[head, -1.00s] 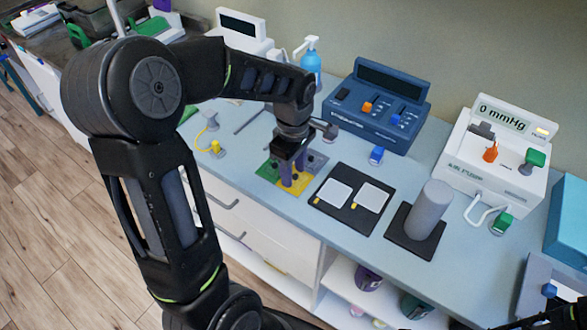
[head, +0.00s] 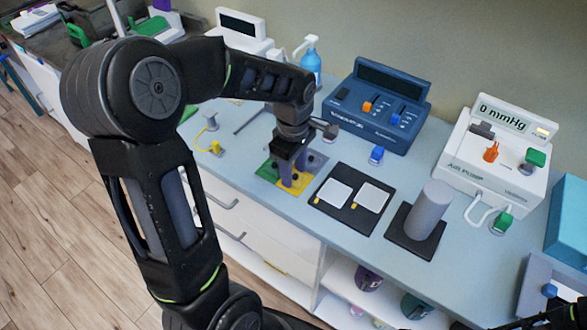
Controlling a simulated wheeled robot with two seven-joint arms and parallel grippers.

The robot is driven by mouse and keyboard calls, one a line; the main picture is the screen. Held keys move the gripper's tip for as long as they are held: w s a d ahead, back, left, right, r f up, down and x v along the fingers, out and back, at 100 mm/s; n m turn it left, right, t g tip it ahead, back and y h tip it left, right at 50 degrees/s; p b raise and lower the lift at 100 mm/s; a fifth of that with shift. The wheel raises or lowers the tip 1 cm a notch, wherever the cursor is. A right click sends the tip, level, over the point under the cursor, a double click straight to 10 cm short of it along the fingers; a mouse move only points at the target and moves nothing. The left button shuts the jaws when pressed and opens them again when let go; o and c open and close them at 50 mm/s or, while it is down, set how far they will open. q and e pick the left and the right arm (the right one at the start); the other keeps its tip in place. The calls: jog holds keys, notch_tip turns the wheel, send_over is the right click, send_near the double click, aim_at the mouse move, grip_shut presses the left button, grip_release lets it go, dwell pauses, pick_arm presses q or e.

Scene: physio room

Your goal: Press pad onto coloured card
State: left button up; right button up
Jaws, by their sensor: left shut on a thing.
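The coloured card (head: 268,172) lies on the bench, with green, yellow and grey parts showing. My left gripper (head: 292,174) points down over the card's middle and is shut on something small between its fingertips. The fingers and wrist mostly hide the held thing, and I cannot tell whether it touches the card. Two white pads, a left one (head: 335,193) and a right one (head: 372,197), lie on a black tray (head: 351,217) to the right of the card.
A grey cylinder (head: 428,210) stands on a black mat to the right. A blue device (head: 377,105) and a white pump unit (head: 496,160) reading 0 mmHg stand behind. A blue pump bottle (head: 311,64) is at the back. The bench's front edge is close to the card.

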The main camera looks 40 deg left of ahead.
pick_arm(q)
jog(key=o, duration=1.1)
jog(key=shift+o, duration=0.2)
jog(key=shift+r, duration=0.15)
jog(key=shift+r+p, duration=2.6)
jog(key=shift+r, duration=0.8)
